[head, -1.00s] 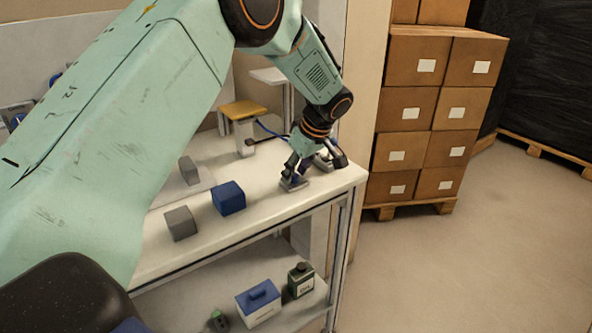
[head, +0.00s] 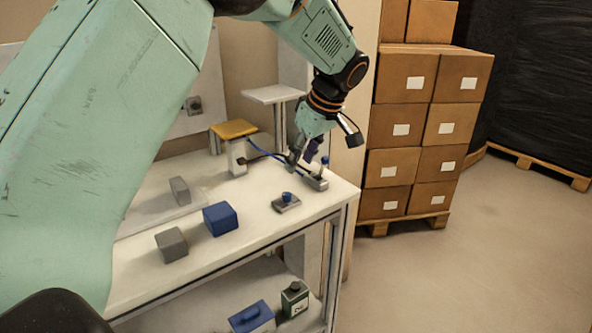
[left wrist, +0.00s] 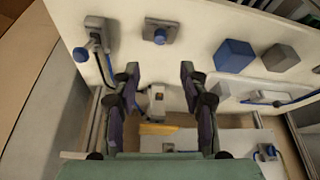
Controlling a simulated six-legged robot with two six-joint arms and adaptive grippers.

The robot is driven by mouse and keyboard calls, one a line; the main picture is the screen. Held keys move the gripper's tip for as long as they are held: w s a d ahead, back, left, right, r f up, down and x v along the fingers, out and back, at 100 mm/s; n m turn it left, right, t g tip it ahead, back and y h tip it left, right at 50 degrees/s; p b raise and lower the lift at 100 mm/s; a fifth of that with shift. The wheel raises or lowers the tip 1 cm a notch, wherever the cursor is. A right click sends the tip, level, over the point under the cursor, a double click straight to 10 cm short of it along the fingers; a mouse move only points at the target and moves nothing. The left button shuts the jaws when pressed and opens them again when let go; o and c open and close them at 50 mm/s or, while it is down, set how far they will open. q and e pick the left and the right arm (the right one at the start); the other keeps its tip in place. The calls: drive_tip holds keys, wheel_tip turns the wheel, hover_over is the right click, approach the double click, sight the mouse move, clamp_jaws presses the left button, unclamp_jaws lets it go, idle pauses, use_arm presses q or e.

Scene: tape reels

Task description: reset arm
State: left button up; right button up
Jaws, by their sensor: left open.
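My left arm (head: 120,110) reaches in from the left over the white workbench (head: 250,220). My left gripper (head: 308,158) is above the bench's right end, pointing down, and looks empty. In the left wrist view its two fingers (left wrist: 160,85) are spread apart with nothing between them. A grey block with a blue knob (head: 286,203) sits on the bench near the front edge, apart from the gripper. It also shows in the left wrist view (left wrist: 160,33). A grey device with a blue knob (head: 318,181) lies just below the gripper. My right gripper is not in view.
A blue box (head: 220,219) and a grey block (head: 171,245) sit on the bench left of the knobs. A yellow-topped stand (head: 235,130) is behind. Stacked cartons (head: 420,120) stand to the right. A lower shelf holds a blue-lidded box (head: 252,317) and a dark bottle (head: 294,298).

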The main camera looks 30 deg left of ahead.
use_arm(q)
drive_tip(key=shift+d+r, duration=0.2)
drive_tip(key=shift+r, duration=0.25)
